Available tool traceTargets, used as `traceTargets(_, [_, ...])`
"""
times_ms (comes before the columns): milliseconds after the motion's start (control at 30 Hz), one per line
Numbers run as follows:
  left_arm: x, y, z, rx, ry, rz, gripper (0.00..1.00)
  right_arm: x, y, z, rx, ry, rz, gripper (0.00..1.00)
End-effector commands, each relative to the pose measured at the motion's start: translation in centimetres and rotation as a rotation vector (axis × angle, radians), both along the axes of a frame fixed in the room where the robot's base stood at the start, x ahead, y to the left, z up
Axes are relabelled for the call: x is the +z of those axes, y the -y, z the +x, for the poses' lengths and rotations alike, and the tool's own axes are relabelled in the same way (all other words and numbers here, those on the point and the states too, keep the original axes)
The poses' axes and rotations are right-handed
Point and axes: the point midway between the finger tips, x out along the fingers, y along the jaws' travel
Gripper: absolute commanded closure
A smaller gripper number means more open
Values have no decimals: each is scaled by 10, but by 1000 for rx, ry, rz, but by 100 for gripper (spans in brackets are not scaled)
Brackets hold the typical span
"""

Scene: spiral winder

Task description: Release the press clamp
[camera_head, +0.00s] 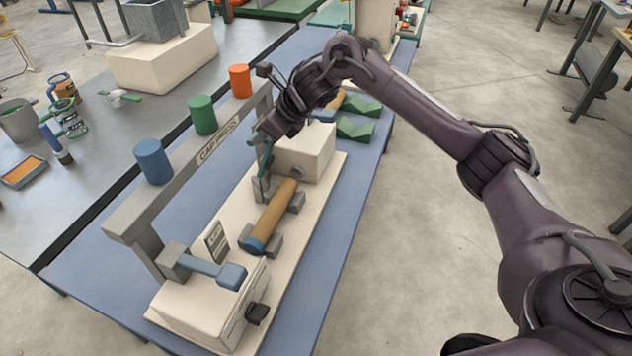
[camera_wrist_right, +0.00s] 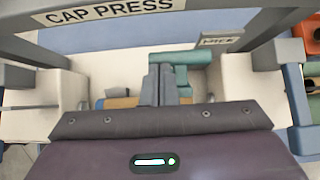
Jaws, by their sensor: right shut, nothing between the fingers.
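The cap press has a pale base (camera_head: 205,270) with a grey beam (camera_head: 120,226) marked CAP PRESS above it. A blue-ended lever (camera_head: 220,272) is on the near pale block. A teal handle (camera_head: 265,160) stands upright beside the far pale block (camera_head: 306,150); a teal part also shows in the right wrist view (camera_wrist_right: 180,57). A tan roll (camera_head: 274,212) with a blue end lies on grey supports between the blocks. My right gripper (camera_head: 263,143) is shut and empty, close to the teal handle; contact is unclear. In the wrist view its fingertips (camera_wrist_right: 165,80) are together. My left gripper is out of view.
Blue (camera_head: 152,162), green (camera_head: 203,115) and orange (camera_head: 240,81) caps stand along the beam. Green wedge-shaped pieces (camera_head: 355,128) lie beyond the press. A grey table (camera_head: 95,130) at left holds a cup and tools.

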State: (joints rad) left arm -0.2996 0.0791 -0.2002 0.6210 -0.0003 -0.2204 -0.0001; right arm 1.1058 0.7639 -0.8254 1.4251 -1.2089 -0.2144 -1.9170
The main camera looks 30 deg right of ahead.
Motion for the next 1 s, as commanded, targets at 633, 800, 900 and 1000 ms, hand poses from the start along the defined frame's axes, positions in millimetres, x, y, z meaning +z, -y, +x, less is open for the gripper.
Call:
traceTargets(633, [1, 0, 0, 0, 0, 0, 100, 3, -30, 34, -1, -2, 1, 100])
traceTargets(800, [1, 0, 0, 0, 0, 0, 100, 3, -31, 35, -1, -2, 1, 100])
traceTargets(900, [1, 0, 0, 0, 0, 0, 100, 3, -31, 35, -1, -2, 1, 100])
traceTargets(1000, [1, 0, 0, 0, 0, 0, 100, 3, -31, 35, -1, -1, 2, 100])
